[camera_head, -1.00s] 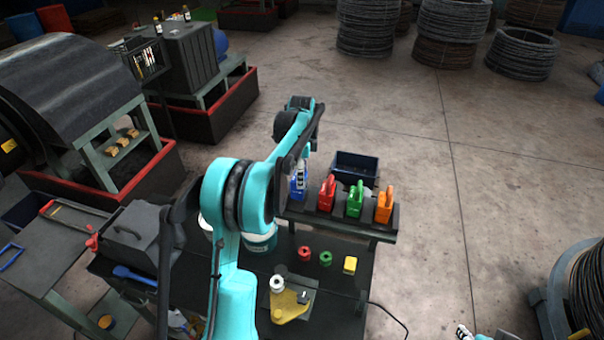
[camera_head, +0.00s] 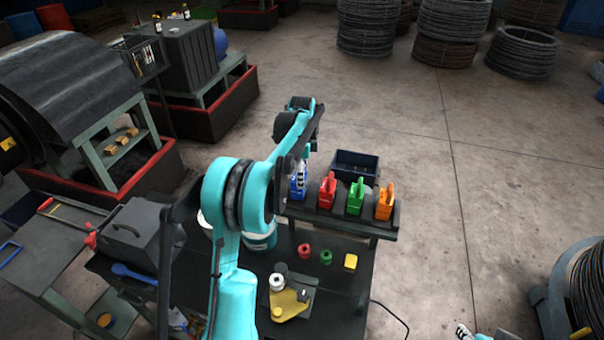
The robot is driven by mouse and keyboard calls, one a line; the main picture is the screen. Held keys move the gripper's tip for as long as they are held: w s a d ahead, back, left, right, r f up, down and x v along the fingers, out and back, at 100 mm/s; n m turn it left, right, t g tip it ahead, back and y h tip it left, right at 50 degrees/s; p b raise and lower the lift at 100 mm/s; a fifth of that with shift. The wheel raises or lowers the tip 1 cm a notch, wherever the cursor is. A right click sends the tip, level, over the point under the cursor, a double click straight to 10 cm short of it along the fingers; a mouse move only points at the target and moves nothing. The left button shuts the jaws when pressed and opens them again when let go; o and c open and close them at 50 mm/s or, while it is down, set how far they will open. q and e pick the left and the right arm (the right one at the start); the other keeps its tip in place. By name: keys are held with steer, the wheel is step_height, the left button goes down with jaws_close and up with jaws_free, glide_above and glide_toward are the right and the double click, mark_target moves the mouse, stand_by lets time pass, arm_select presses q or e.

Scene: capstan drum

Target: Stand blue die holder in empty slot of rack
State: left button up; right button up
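The blue die holder (camera_head: 298,188) stands upright at the left end of the dark rack (camera_head: 340,226), in line with the other holders. It looks seated in the leftmost slot, but its foot is too small to be sure. My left gripper (camera_head: 302,174) is at the top of the blue holder, pointing down. Its fingers overlap the handle, and I cannot tell whether they grip it. The red holder (camera_head: 327,191), green holder (camera_head: 355,198) and orange holder (camera_head: 384,203) stand to its right. Part of my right gripper (camera_head: 463,330) shows at the bottom edge, away from the rack.
A dark blue bin (camera_head: 355,166) sits behind the rack. Free floor lies to the right.

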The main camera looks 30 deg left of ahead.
arm_select(q)
steer(key=shift+f+b, duration=0.35)
steer(key=shift+f, duration=0.1)
steer(key=o, duration=1.3)
steer(key=shift+o, duration=0.6)
steer(key=shift+s+r, duration=0.1)
steer(key=o, duration=0.3)
steer(key=shift+r, duration=0.1)
steer(key=shift+r+p, duration=1.7)
steer(key=shift+r, duration=1.2)
